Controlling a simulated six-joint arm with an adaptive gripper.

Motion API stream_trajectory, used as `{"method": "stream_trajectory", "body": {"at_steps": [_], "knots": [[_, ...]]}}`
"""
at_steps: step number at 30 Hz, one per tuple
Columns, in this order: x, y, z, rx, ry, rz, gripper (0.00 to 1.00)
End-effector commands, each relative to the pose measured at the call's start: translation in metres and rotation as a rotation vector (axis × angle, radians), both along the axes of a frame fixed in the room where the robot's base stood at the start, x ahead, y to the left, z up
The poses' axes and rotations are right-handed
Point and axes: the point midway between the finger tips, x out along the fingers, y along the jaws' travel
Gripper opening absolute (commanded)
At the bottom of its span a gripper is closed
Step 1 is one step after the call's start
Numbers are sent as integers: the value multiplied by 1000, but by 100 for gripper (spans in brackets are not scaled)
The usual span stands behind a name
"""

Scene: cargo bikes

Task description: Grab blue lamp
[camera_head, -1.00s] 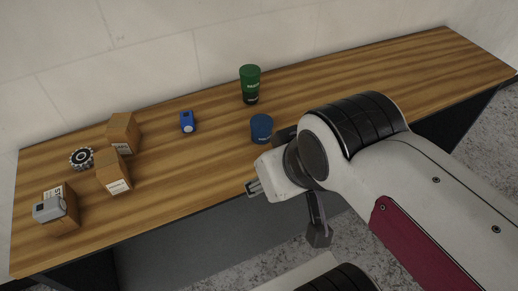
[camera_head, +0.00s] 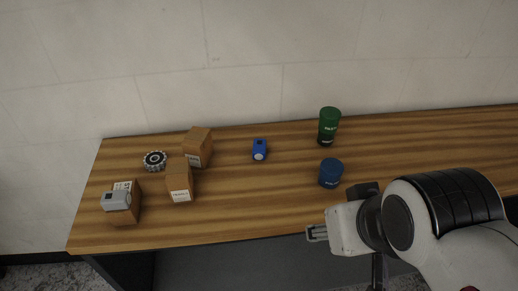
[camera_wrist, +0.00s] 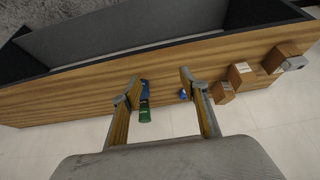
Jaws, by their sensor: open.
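The blue lamp (camera_head: 259,150) is a small blue block with a pale round face. It stands on the wooden table near its back edge, in the middle of the head view. It also shows in the wrist view (camera_wrist: 183,95), small and beside one finger. My gripper (camera_head: 317,233) is at the table's front edge, to the right of and nearer than the lamp, and well apart from it. In the wrist view my gripper (camera_wrist: 158,95) has its two fingers spread with nothing between them that it touches.
A blue cup (camera_head: 330,173) and a green cup (camera_head: 329,126) stand right of the lamp. Cardboard boxes (camera_head: 198,147), a sprocket (camera_head: 155,161) and a grey lamp (camera_head: 116,200) on a box are at left. The table (camera_head: 250,205) is bare before the lamp. A wall rises behind.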

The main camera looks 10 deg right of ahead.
Motion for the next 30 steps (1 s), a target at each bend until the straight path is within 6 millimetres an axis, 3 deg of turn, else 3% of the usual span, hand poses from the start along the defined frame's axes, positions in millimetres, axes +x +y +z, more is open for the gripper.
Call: {"method": "stream_trajectory", "body": {"at_steps": [23,30], "knots": [[1,1,0,1,-1,2,48],[23,11,0,27,-27,22,48]]}}
